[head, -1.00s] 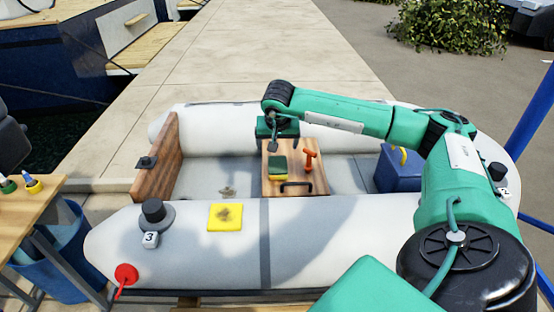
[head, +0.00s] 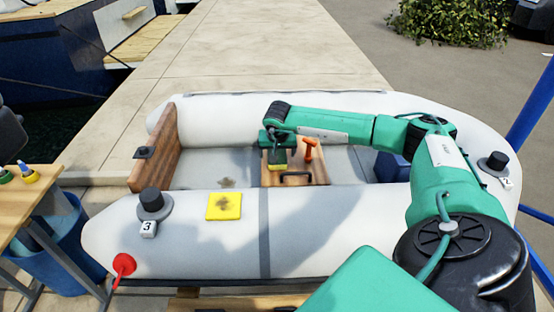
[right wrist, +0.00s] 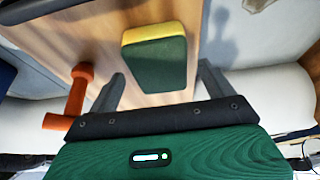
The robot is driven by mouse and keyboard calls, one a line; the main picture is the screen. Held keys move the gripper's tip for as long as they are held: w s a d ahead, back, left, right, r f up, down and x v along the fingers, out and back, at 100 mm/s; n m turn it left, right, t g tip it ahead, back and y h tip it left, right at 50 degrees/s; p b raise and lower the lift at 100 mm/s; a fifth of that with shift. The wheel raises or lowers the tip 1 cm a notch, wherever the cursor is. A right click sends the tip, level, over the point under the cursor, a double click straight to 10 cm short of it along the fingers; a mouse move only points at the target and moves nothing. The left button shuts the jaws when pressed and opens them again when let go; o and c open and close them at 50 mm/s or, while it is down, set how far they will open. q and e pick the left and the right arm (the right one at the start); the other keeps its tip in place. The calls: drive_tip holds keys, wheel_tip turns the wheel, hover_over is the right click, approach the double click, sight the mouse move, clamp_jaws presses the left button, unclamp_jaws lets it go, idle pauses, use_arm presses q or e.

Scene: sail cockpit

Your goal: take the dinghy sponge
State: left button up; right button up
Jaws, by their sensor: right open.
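The dinghy sponge (head: 278,163), green with a yellow layer, lies on the wooden seat board (head: 314,176) inside the white inflatable dinghy. It also shows whole in the right wrist view (right wrist: 154,58). My right gripper (head: 277,149) is over the sponge from the far side. In the right wrist view its fingers (right wrist: 160,84) are open, one on each side of the sponge with gaps showing. I cannot tell how far down they reach beside it. My left gripper is not in view.
An orange-handled tool (head: 310,149) stands right of the sponge, close to one finger in the wrist view. A black handle (head: 295,175) is on the board's near edge. A blue box (head: 388,167) sits to the right. The near tube (head: 330,220) carries a yellow patch (head: 224,206).

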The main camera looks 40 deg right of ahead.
drive_tip(key=shift+d+f, duration=0.1)
drive_tip(key=shift+f, duration=0.15)
drive_tip(key=shift+f, duration=0.25)
idle(0.4)
drive_tip(key=c, duration=1.1)
